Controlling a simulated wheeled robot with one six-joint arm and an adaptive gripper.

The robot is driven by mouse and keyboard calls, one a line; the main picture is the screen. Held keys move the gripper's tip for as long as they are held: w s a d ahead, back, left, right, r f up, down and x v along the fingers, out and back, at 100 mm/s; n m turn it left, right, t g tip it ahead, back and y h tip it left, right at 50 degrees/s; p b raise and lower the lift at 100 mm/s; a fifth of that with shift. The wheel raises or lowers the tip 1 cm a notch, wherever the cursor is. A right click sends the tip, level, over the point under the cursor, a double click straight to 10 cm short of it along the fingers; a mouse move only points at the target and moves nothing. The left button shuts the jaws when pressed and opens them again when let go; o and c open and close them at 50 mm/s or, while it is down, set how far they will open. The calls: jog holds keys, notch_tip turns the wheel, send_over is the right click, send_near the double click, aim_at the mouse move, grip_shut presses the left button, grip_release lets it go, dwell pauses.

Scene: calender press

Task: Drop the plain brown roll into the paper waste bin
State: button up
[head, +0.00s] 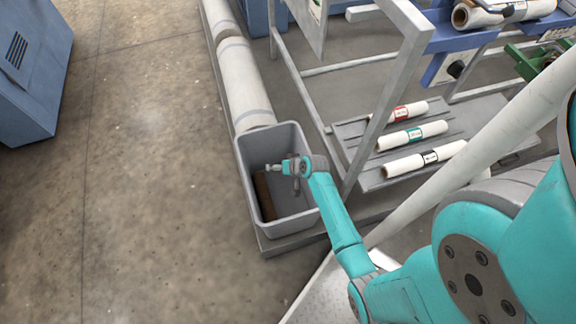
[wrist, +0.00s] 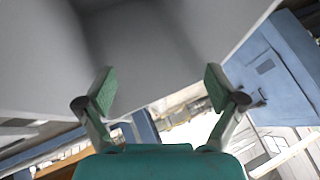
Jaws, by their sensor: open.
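My gripper (head: 274,168) is over the bin's opening, apart from the roll as far as I can tell. In the wrist view my gripper (wrist: 160,82) is open, with nothing between its green pads. A grey surface, seemingly the bin's wall, fills the top of that view.
White rolls with red, green and black labels (head: 415,134) lie on the rack's lower shelf (head: 372,180). A long wrapped white roll (head: 245,85) lies behind the bin. A blue cabinet (head: 35,70) stands at the far left. The concrete floor left of the bin is clear.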

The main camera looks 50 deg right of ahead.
jog(key=v, duration=1.1)
dwell(0.6)
